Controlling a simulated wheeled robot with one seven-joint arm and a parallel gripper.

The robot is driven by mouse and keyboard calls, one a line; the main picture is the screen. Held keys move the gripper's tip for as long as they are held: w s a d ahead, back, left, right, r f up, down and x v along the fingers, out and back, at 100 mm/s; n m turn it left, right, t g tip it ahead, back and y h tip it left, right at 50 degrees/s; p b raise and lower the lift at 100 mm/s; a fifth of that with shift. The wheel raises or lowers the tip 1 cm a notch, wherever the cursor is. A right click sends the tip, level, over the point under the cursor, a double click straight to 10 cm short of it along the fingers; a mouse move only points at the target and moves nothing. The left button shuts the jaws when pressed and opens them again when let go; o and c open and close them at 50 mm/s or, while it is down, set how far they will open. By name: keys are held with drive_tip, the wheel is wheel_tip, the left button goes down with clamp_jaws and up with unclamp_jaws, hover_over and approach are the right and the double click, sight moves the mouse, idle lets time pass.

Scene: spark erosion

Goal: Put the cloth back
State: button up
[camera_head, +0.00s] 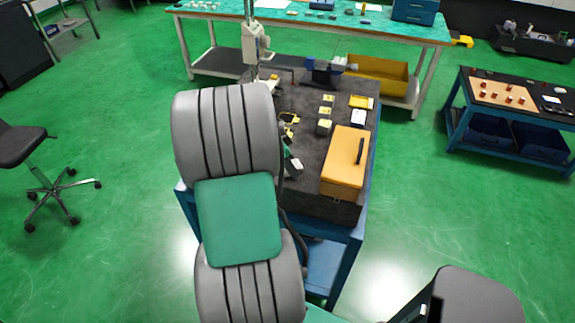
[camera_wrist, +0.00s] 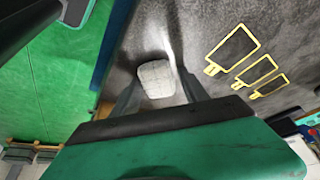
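A small whitish, ribbed piece that looks like the cloth (camera_wrist: 156,79) shows in the wrist view against the dark grey mat (camera_wrist: 215,25). My gripper (camera_wrist: 158,82) has its two grey fingers apart, one on each side of this piece. I cannot tell whether the fingers touch it or how far below the fingertips it lies. In the head view my arm covers most of the gripper and I cannot make out the cloth there.
The blue cart's mat holds an orange box (camera_head: 345,160), yellow-framed pieces (camera_head: 326,111) and a blue vise (camera_head: 322,75). A white height gauge (camera_head: 256,45) stands at its back left. Another blue cart (camera_head: 512,112) is at right, a green-topped bench (camera_head: 320,22) behind. Green floor lies clear between.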

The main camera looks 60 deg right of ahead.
drive_tip(key=shift+o, duration=0.7)
drive_tip(key=shift+s+a+f, duration=0.2)
drive_tip(key=shift+a+f, duration=0.1)
drive_tip(key=shift+f, duration=0.25)
drive_tip(key=shift+s+a+f, duration=0.1)
drive_tip(key=shift+r+p, duration=0.5)
drive_tip(key=shift+p, duration=0.05)
drive_tip(key=shift+r+b, duration=0.35)
drive_tip(key=shift+b, duration=0.05)
drive_tip(key=b+v, duration=0.1)
drive_tip(key=v, duration=1.1)
drive_tip(key=w+a+n+t, duration=0.3)
drive_tip(key=w+a+n, duration=0.7)
drive_tip(key=a, duration=0.2)
drive_tip(key=a+f+n+t+y, duration=0.1)
drive_tip(key=a+n+t+y, duration=0.2)
drive_tip(key=a+n, duration=1.2)
drive_tip(key=a, duration=1.1)
drive_tip(key=shift+w+a+f+t+y, duration=0.2)
drive_tip(key=shift+f+t+y, duration=0.1)
drive_tip(key=shift+y, duration=0.1)
